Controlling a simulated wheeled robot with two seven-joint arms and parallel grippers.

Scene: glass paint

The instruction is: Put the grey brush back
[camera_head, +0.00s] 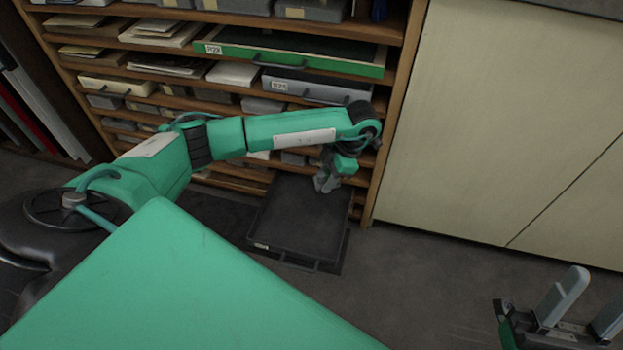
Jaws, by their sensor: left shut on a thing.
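My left gripper (327,184) points down over the back right part of a black tray (300,215), which sticks out low from the wooden shelf unit. Its fingers look grey and close together. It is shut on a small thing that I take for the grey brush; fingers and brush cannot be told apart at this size. Whether it touches the tray floor I cannot tell. My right gripper (596,292) is at the bottom right, its two grey fingers wide apart with nothing between them.
The wooden shelf unit (396,100) holds papers, grey boxes and a green-framed case (290,52). A pale cabinet (500,125) stands to its right. Upright folders (35,105) stand at the left. The grey floor (420,275) in front of the cabinet is clear.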

